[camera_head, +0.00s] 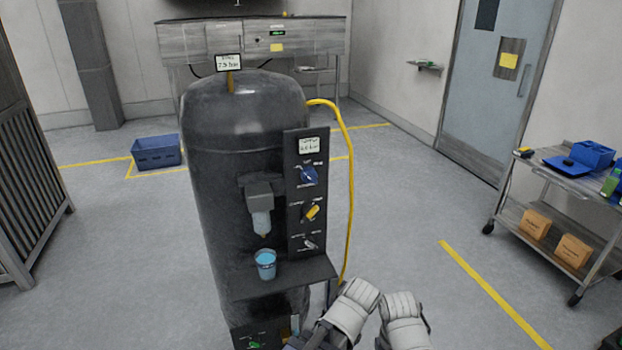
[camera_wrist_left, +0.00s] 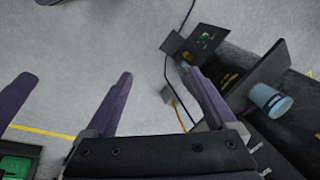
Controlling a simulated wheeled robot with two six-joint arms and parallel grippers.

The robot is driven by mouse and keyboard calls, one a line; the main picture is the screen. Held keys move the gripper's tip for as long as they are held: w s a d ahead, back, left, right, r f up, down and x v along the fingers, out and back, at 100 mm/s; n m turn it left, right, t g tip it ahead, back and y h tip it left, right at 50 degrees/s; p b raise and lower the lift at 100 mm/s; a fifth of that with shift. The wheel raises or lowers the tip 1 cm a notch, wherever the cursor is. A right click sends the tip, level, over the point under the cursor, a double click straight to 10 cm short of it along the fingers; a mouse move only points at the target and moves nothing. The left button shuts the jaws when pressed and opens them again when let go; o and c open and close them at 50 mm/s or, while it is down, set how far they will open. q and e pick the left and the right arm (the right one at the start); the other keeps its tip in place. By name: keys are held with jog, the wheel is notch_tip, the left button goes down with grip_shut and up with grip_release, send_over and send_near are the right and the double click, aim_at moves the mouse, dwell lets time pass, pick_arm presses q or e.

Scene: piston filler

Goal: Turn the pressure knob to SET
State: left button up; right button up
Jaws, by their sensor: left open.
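The piston filler is a dark tank (camera_head: 245,130) with a black upright control panel (camera_head: 307,225) on its right side. Under a small white card (camera_head: 309,146) on the panel sits a blue knob (camera_head: 308,175). Below it are a yellow knob (camera_head: 312,212) and a small grey lever (camera_head: 309,244). The labels are too small to read, so I cannot tell which setting any knob points to. My left gripper (camera_wrist_left: 165,95) is open and empty in the left wrist view, apart from the panel. A purple finger-like part at that view's left edge may be my right gripper.
A blue cup (camera_head: 265,264) stands on the shelf (camera_head: 290,276) under the nozzle (camera_head: 261,222). A yellow hose (camera_head: 349,190) runs down right of the panel. A second panel with a green control (camera_head: 256,343) sits low. A cart (camera_head: 560,215) stands right; open floor lies between.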

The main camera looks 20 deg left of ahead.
pick_arm(q)
jog(key=w+a+r+n+t+y+p, duration=0.1)
jog(key=w+a+r+t+y, duration=0.15)
jog(key=w, duration=0.25)
jog(key=w+a+r+n+t+y, duration=0.1)
jog(key=w+a+r, duration=0.3)
jog(key=w, duration=0.1)
jog(key=m+t+y+p, duration=0.2)
jog(key=t+y, duration=0.2)
jog(key=t, duration=0.6)
send_near(312, 180)
jog(key=x, duration=0.2)
jog(key=shift+x, duration=4.05)
jog(key=shift+s, duration=0.1)
jog(key=c, duration=1.4)
